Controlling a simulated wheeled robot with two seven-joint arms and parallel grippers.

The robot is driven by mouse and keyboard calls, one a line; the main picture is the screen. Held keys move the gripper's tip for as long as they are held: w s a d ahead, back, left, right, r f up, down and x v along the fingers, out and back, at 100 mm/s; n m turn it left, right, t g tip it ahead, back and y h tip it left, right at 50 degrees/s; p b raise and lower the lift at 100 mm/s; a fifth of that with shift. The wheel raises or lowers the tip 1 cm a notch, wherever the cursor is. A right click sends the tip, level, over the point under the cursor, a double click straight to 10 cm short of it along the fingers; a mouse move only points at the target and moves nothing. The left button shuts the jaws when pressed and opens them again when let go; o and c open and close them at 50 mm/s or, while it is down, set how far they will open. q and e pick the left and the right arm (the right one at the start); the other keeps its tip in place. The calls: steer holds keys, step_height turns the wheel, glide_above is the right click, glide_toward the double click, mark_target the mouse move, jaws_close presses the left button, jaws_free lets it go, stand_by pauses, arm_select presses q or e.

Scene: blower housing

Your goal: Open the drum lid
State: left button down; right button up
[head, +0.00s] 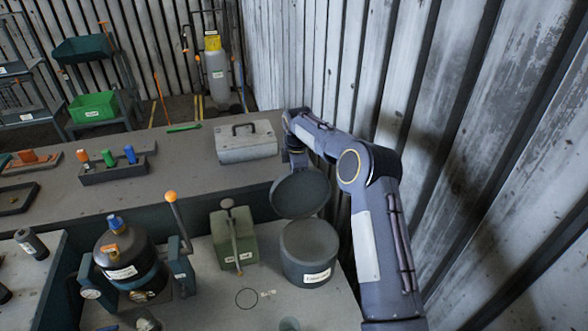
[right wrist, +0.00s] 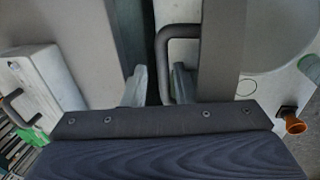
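The grey drum (head: 306,268), a squat labelled cylinder, stands on the lower bench in the head view. Its round dark lid (head: 300,195) is raised at the drum's back edge and stands steeply tilted. In the right wrist view the lid (right wrist: 220,50) shows nearly edge-on, with a dark U-shaped handle (right wrist: 180,32) on its left side. My right gripper (right wrist: 159,88) has its fingertips apart on either side of the handle's bar, with a dark gap visible. In the head view my right gripper (head: 297,160) is behind the lid, mostly hidden. My left gripper is out of view.
A grey case (head: 246,142) with a handle sits on the back bench, left of my right arm. A green box (head: 234,240) with a lever stands left of the drum, and a dark vessel (head: 125,258) farther left. The corrugated wall (head: 480,120) is close on the right.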

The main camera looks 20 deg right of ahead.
steer(key=shift+o, duration=0.4)
steer(key=shift+r, duration=0.2)
steer(key=shift+r, duration=0.25)
step_height(320, 180, up, 7)
steer(key=s+b, duration=0.1)
steer(key=b, duration=0.1)
steer(key=shift+s, duration=0.25)
steer(key=shift+a, duration=0.1)
